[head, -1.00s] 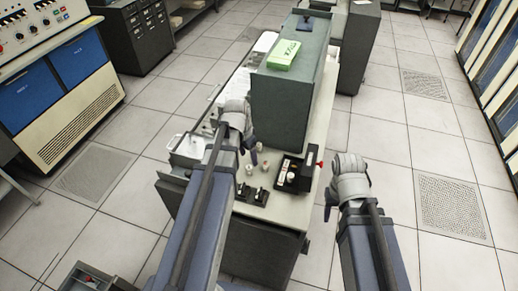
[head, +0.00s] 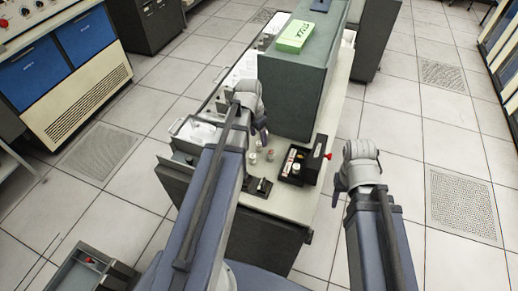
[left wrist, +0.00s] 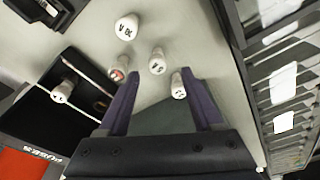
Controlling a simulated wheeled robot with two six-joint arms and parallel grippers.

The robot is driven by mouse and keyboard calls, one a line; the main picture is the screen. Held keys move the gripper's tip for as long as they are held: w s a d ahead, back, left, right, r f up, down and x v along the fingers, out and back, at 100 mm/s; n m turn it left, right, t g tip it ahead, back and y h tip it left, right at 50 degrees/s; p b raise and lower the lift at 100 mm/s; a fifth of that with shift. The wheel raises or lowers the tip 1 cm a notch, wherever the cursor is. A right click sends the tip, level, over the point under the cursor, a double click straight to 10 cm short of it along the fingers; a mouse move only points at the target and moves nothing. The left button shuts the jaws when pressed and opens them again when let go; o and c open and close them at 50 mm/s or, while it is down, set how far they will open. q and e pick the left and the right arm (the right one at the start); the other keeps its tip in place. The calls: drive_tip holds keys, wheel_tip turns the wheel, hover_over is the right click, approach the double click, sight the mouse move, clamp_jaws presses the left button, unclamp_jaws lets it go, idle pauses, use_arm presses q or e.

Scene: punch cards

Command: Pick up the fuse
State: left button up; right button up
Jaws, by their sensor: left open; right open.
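Several small white cylinder fuses stand on the counter. In the head view I see one (head: 253,158) and another (head: 270,155) just below my left gripper (head: 264,138). In the left wrist view several labelled fuses show: a larger one (left wrist: 127,27), one (left wrist: 157,61), and one (left wrist: 178,85) near the right finger. Another with a red mark (left wrist: 117,74) is by the left finger. My left gripper (left wrist: 160,78) is open above them, with nothing held. My right gripper (head: 336,196) hangs open and empty beyond the counter's right edge.
A black box (head: 313,172) with a red knob stands right of the fuses; a fuse (left wrist: 62,92) sits inside it. A small black holder (head: 258,187) lies in front. A grey cabinet (head: 300,92) rises behind, and a white tray (head: 198,133) is at left.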

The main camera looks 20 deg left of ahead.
sight(258, 143)
use_arm(q)
wheel_tip(258, 143, down, 4)
drive_tip(key=b, duration=0.4)
drive_tip(key=shift+s+d+f+b, duration=0.1)
drive_tip(key=shift+d+f+b, duration=0.05)
drive_tip(key=shift+f+b, duration=0.5)
drive_tip(key=shift+b, duration=0.05)
drive_tip(key=shift+r, duration=0.1)
drive_tip(key=shift+c, duration=0.4)
clamp_jaws()
